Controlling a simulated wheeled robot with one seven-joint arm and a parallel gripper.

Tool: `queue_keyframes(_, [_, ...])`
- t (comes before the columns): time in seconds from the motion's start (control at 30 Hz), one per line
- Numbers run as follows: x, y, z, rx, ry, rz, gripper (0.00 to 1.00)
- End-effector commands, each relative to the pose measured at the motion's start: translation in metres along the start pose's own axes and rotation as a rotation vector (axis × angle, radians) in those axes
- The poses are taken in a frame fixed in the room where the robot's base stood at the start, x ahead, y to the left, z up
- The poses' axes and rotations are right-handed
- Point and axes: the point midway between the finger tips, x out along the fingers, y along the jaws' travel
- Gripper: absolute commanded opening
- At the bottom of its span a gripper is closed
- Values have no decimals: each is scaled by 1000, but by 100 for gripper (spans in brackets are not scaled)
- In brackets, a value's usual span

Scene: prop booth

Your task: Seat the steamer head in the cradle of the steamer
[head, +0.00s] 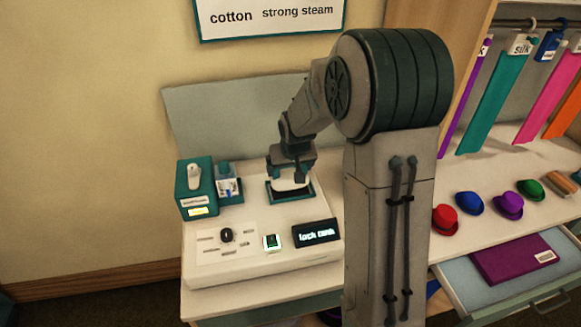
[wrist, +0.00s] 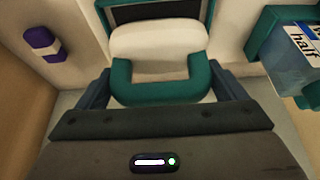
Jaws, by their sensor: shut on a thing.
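The steamer head (wrist: 160,42), white with a teal U-shaped handle, is in my gripper (head: 289,172). In the wrist view the jaws (wrist: 166,88) are closed on the sides of the handle. In the head view the white part (head: 291,184) shows at the cradle (head: 308,196), a teal-rimmed dark recess on the steamer's white top (head: 255,205). In the wrist view the dark recess and teal rim (wrist: 208,12) lie just beyond the head. I cannot tell whether the head rests in the cradle or hangs just above it.
Left of the cradle stand a clear tank (head: 228,184) with blue inside and a teal box (head: 196,196). In front are a black knob (head: 227,235) and a display (head: 317,234) reading "lock tank". Several coloured hats (head: 469,203) and an open drawer (head: 466,285) are at the right.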

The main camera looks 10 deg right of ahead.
Motion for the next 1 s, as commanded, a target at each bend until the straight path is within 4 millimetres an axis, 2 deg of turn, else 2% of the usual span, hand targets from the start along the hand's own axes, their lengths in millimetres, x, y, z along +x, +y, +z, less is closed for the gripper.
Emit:
queue_keyframes(0.37, [0,0,0,0,1,0,48])
queue_keyframes(1.0, [17,0,7,0,1,0,48])
